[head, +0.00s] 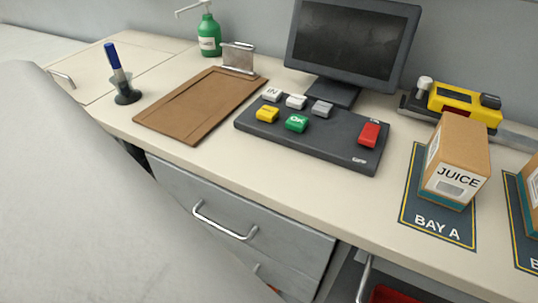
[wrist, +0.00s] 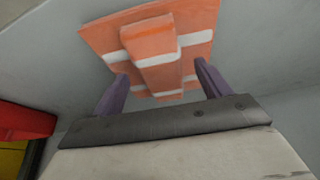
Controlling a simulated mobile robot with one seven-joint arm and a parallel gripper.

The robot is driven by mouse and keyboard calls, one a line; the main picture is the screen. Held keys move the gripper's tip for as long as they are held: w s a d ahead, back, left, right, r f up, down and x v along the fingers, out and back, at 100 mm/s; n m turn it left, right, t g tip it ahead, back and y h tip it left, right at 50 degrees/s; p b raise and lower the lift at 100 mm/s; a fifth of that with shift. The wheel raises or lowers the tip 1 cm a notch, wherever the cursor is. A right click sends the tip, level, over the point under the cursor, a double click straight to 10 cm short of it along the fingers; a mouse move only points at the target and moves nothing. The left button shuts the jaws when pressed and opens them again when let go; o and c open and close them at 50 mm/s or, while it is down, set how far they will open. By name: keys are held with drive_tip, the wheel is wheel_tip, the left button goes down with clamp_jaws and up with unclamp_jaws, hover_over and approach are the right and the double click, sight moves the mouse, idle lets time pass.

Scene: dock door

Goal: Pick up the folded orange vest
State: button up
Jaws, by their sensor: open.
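The folded orange vest (wrist: 152,50) shows in the wrist view at the top middle, with white stripes and a thicker folded part standing up along its middle. It lies on a plain grey surface. My gripper (wrist: 158,82) is open, its two purple fingers apart on either side of the vest's raised middle part. I cannot tell whether the fingers touch it.
A red thing (wrist: 22,122) and a yellow thing (wrist: 12,160) are at the wrist view's left edge. In the head view, the counter holds a clipboard (head: 190,108), a button panel (head: 330,148), a monitor (head: 350,40) and a juice box (head: 455,160). A drawer handle (head: 222,226) sticks out below.

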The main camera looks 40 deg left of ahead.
drive_tip(key=shift+w+a, duration=0.15)
drive_tip(key=shift+w, duration=0.7)
drive_tip(key=shift+w+f, duration=0.3)
drive_tip(key=shift+f, duration=0.3)
drive_tip(key=shift+c, duration=0.3)
drive_tip(key=c, duration=1.1)
drive_tip(key=shift+o, duration=0.2)
